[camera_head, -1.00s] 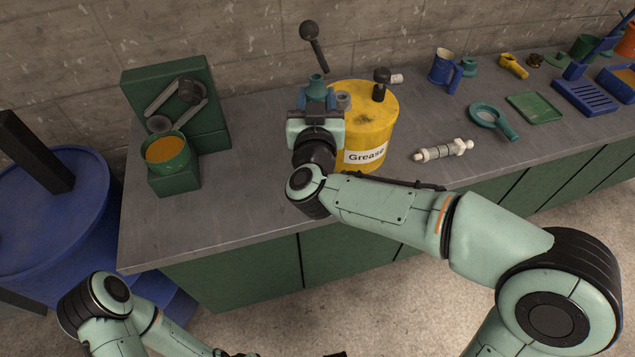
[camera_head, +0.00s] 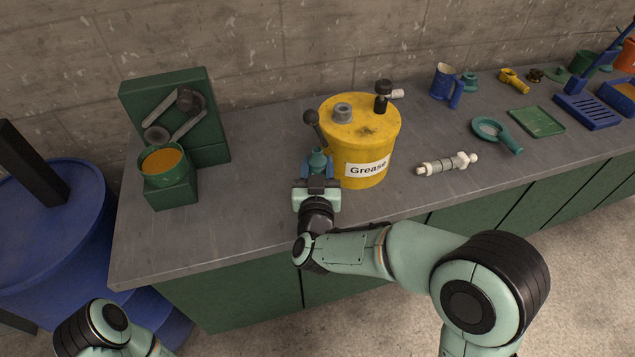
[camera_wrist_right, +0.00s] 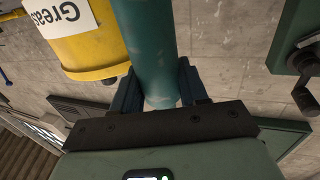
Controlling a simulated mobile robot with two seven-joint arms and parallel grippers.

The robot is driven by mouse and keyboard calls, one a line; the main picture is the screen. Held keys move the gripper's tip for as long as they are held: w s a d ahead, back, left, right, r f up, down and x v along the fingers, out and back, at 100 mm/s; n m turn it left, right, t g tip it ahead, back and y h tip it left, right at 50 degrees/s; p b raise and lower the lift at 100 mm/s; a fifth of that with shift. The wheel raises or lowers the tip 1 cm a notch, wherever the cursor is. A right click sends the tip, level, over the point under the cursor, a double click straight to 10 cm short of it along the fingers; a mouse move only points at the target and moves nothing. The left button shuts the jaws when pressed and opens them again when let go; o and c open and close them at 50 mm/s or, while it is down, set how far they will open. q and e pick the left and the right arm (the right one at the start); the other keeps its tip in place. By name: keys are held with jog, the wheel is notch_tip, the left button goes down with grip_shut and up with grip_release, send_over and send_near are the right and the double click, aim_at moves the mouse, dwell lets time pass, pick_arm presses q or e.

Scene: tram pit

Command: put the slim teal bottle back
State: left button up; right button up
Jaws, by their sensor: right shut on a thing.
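The slim teal bottle (camera_head: 318,160) is in my right gripper (camera_head: 317,181), in front of the left side of the yellow grease drum. My right gripper is shut on it. Its upper end shows above the fingers; the rest is hidden by the gripper. In the right wrist view the bottle (camera_wrist_right: 149,45) is a plain teal cylinder between the dark blue fingers. I cannot tell whether its base touches the bench. A black ball-ended lever (camera_head: 313,125) shows just above the bottle; I cannot tell whether they are joined. My left gripper is out of view.
The yellow drum (camera_head: 340,150) stands close on the right. A green stand (camera_head: 180,110) with an orange-filled pot (camera_head: 164,166) is at the left. A white cylindrical tool (camera_head: 447,164) and a magnifier (camera_head: 497,134) lie to the right. The grey bench (camera_head: 250,170) is clear left of the gripper.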

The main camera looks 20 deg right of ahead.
jog(key=shift+f+b, duration=0.3)
jog(key=shift+f, duration=1.85)
jog(key=shift+f, duration=0.15)
jog(key=o, duration=1.3)
jog(key=b+v, duration=0.1)
jog(key=v, duration=1.2)
jog(key=shift+s+d+b, duration=0.15)
jog(key=shift+s+b, duration=0.1)
jog(key=shift+b, duration=0.05)
